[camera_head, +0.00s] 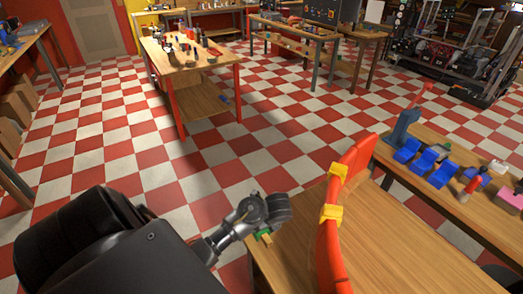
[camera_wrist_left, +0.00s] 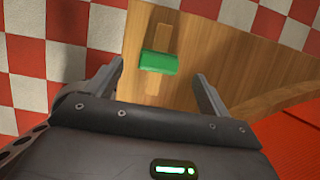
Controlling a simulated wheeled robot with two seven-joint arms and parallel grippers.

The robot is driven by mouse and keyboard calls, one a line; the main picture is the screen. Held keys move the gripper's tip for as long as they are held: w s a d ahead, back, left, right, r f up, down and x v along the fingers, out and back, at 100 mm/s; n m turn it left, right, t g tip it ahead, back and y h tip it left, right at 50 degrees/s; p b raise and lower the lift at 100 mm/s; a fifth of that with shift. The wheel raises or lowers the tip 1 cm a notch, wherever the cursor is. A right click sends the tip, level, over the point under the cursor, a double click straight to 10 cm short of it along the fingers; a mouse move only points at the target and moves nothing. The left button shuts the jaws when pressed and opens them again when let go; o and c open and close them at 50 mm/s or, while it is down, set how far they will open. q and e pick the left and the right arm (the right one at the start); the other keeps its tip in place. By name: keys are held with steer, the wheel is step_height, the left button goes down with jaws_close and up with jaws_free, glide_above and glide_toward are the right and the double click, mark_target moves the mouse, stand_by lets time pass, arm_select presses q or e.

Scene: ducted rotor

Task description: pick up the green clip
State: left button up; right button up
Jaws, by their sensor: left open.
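The green clip (camera_wrist_left: 159,63) lies on the wooden table near its edge, across a small light wooden strip (camera_wrist_left: 161,36), in the left wrist view. My left gripper (camera_wrist_left: 158,82) is open, with one finger to each side of the clip and nothing held. In the head view my left gripper (camera_head: 266,229) is over the table's near left corner, and only a small bit of the green clip (camera_head: 267,239) shows beneath it. My right gripper is not in view.
A curved red part with yellow clips (camera_head: 334,213) stands on the same table (camera_head: 410,247), right of my left gripper; its red surface also shows in the wrist view (camera_wrist_left: 292,140). A side table with blue bins (camera_head: 424,160) is at right. Checkered floor lies beyond the table's left edge.

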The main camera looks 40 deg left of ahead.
arm_select(q)
steer(key=shift+w+a+f, duration=0.1)
steer(key=shift+a+f, duration=0.2)
steer(key=shift+f, duration=0.35)
steer(key=shift+a+f, duration=0.1)
steer(key=shift+f, duration=0.25)
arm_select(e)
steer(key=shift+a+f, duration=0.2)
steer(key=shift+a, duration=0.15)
arm_select(q)
steer(key=x, duration=0.5)
steer(key=shift+b, duration=0.4)
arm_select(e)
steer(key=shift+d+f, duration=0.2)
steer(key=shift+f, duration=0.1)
arm_select(q)
steer(key=shift+c, duration=1.2)
steer(key=c, duration=0.8)
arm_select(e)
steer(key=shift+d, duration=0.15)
arm_select(q)
steer(key=shift+r, duration=0.1)
